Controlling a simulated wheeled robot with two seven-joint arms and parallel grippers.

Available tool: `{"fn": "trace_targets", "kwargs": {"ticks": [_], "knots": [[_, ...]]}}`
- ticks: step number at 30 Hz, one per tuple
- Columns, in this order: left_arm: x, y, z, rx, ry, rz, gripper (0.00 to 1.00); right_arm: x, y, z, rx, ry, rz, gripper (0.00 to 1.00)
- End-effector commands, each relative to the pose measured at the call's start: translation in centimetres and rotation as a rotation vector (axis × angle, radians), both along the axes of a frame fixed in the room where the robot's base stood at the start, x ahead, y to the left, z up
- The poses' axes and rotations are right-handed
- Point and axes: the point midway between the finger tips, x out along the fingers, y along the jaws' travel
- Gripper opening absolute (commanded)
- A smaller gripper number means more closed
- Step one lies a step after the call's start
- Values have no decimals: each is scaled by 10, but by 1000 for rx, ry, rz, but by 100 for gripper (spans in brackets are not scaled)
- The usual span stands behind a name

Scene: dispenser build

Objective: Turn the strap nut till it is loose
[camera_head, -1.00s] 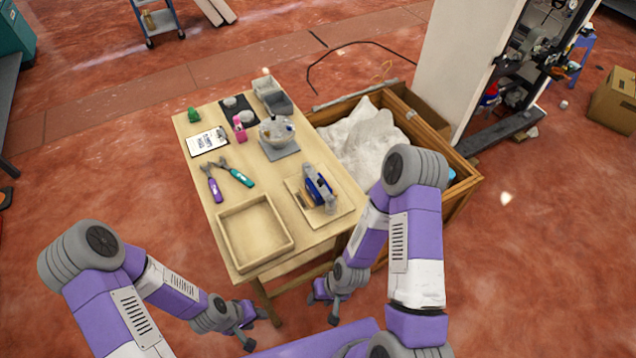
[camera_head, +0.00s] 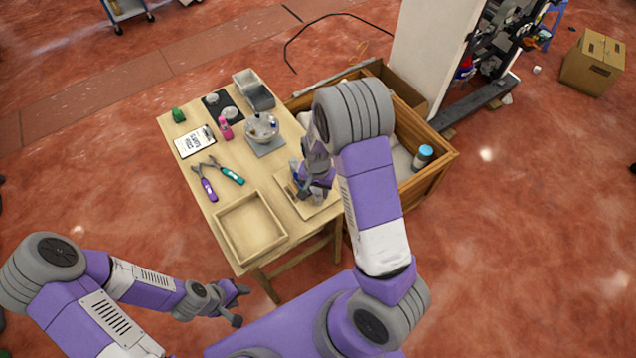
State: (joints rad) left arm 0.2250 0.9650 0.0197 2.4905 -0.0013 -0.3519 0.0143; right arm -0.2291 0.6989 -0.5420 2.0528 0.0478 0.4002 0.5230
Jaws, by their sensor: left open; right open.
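A blue and grey device stood on a light wooden board (camera_head: 325,208) at the table's right side. My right arm now covers most of it, and only small parts show around the gripper. I cannot make out the strap nut. My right gripper (camera_head: 303,191) is open, pointing down over the board at the device. I cannot tell whether it touches anything. My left gripper (camera_head: 241,304) is open and empty, low in front of the table's near edge.
On the table (camera_head: 222,206) are an empty wooden tray (camera_head: 278,236), purple-handled pliers (camera_head: 208,188), teal-handled pliers (camera_head: 231,176), a clipboard (camera_head: 194,142), a pink bottle (camera_head: 225,129) and a glass bowl (camera_head: 262,127). A wooden crate (camera_head: 432,184) stands against the table's right side.

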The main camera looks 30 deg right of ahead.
Motion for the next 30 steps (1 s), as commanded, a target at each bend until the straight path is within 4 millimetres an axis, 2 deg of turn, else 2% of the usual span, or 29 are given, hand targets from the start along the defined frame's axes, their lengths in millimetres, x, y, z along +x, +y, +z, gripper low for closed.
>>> {"fn": "trace_targets", "kwargs": {"ticks": [1,3,6,19,24,30], "knots": [[0,0,3,0,0,0,43,9,-6,17,-11,-7,-36,49],[0,0,4,0,0,0,43,14,-12,30,-19,-4,-76,49],[0,0,3,0,0,0,43,17,-16,34,-25,1,-105,49],[0,0,-10,0,-1,0,43,16,-16,-27,-25,4,-107,49],[0,0,-11,0,0,0,43,16,-16,-37,-24,2,-107,49],[0,0,-10,0,0,0,43,17,-16,-37,-23,1,-106,49]]}}
